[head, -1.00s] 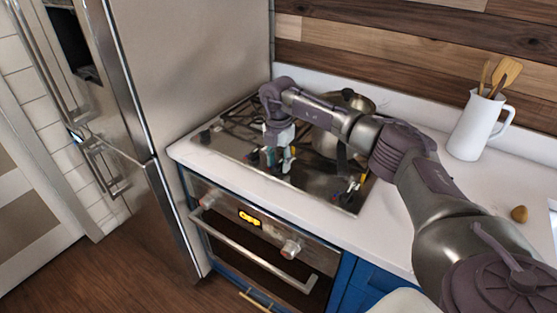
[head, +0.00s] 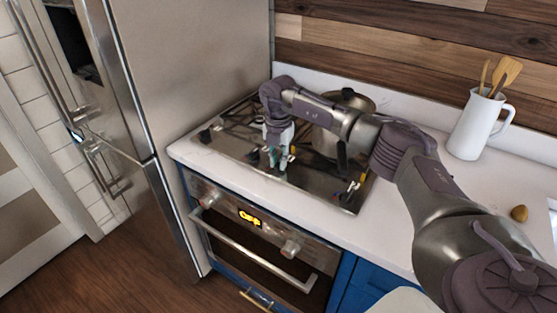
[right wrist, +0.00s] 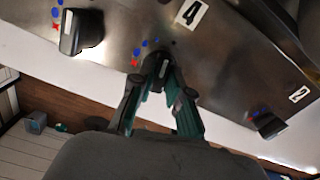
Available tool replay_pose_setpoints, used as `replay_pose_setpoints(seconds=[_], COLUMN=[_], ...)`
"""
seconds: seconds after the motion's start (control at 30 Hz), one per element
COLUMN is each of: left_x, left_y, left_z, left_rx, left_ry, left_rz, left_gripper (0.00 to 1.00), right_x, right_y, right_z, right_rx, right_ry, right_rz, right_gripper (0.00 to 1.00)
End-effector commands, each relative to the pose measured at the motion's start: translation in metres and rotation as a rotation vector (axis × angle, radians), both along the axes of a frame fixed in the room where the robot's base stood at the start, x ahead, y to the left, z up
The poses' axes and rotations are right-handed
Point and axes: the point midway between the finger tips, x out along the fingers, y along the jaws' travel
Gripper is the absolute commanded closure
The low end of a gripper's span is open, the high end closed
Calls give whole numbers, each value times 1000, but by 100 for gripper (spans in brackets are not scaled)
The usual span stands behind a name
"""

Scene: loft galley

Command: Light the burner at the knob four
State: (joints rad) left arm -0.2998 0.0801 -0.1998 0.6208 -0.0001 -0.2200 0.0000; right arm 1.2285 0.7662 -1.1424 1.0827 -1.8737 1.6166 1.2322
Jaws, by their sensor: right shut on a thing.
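The knob by the label 4 (right wrist: 160,68) is small and dark with a pale stripe, on the steel cooktop (head: 318,190). The printed label 4 (right wrist: 192,14) lies just beside it in the right wrist view. My right gripper (right wrist: 156,80) reaches down over the cooktop's front edge, its green fingers shut on this knob from both sides. The right gripper also shows in the head view (head: 277,160), where the fingers largely hide the knob. No flame is visible on the cooktop. My left gripper is not in view.
Another knob (right wrist: 78,30) sits to the left in the wrist view, and one by the label 2 (right wrist: 268,125) to the right. A lidded metal pot (head: 326,145) stands behind my arm. A white utensil pitcher (head: 472,130) stands on the counter; the fridge (head: 190,70) borders the left.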

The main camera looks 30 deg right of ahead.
Motion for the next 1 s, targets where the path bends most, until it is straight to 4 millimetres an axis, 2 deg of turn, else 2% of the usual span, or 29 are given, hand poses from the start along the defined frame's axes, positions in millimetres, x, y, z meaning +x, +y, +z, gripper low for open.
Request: replay_pose_setpoints(seconds=[1.0], left_x=[0], left_y=[0], left_z=[-7], left_rx=[0], left_ry=[0], left_rz=[0], left_gripper=[59], right_x=[1], right_y=[0], right_z=[1], right_rx=[0], right_ry=[-2], right_rz=[960], right_gripper=[100])
